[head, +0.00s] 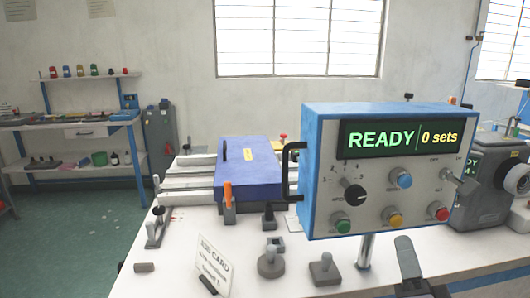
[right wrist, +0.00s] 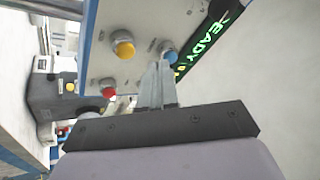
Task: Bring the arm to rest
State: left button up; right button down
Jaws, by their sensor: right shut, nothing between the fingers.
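My right gripper (head: 404,246) shows at the bottom of the head view, in front of the control box and below its panel. In the right wrist view its two fingers (right wrist: 158,80) are together and hold nothing. The blue control box (head: 315,180) stands on a metal post, with a lit screen (head: 390,138) reading "READY" and "0 sets". In the right wrist view the fingertips overlap the panel close to the blue button (right wrist: 171,57); I cannot tell the gap. My left gripper is in neither view.
The white worktable (head: 190,275) holds a job card (head: 213,268), small grey knobbed parts (head: 325,270), an orange-handled tool (head: 228,195) and a purple-blue block (head: 250,180). A grey machine (head: 485,180) stands right of the box. A shelf bench (head: 75,125) is at the far left.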

jog(key=s+a+f+n+g+y, duration=0.25)
jog(key=f+n+g, duration=0.2)
jog(key=f, duration=0.55)
jog(key=s+a+f+n+g+y, duration=0.25)
jog(key=f+n, duration=0.25)
jog(key=f, duration=0.4)
jog(key=s+f+n+g, duration=0.5)
jog(key=s+f+g, duration=0.1)
jog(key=s+f, duration=0.6)
notch_tip(320, 180, down, 2)
jog(key=shift+a+f+h, duration=0.1)
jog(key=shift+a+h, duration=0.3)
